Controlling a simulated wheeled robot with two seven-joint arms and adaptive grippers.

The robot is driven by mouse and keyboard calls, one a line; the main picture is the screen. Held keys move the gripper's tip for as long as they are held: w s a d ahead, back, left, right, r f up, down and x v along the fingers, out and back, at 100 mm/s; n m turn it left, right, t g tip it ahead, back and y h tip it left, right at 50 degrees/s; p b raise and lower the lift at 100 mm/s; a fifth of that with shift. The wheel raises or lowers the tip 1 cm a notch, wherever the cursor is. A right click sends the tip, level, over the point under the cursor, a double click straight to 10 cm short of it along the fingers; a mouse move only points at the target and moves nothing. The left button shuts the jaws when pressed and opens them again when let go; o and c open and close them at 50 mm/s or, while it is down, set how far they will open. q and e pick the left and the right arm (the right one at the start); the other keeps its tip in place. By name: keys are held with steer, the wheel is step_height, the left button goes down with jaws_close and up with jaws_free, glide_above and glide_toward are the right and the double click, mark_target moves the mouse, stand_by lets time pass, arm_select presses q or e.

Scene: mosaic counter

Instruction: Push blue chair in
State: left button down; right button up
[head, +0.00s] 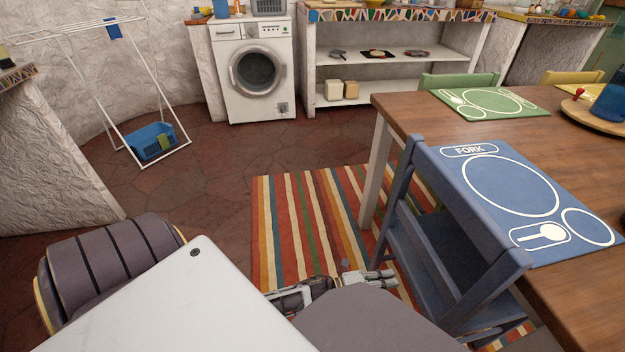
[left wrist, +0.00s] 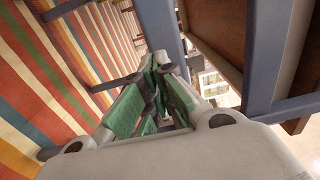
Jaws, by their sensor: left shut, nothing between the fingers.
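The blue chair (head: 466,217) stands upright at the left edge of the wooden table (head: 420,112), with its backrest close to the table edge. My left gripper (head: 386,280) is low, just left of the chair's frame and above the striped rug. It is shut and empty. In the left wrist view my left gripper (left wrist: 165,72) shows its green finger pads, with blue chair bars (left wrist: 160,30) just beyond the fingertips. I cannot tell whether the fingers touch the chair. The chair's lower right part is partly hidden. My right gripper is not in view.
A blue placemat (head: 500,185) and a green placemat (head: 480,103) lie on the table. A green chair (head: 455,80) stands at its far side. The striped rug (head: 285,220) lies under the blue chair. Open red tile floor (head: 215,165) extends toward the washing machine (head: 253,75) and drying rack (head: 115,90).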

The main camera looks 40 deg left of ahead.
arm_select(q)
steer(key=p+v, duration=0.2)
steer(key=v, duration=0.5)
stand_by(0.3)
stand_by(0.3)
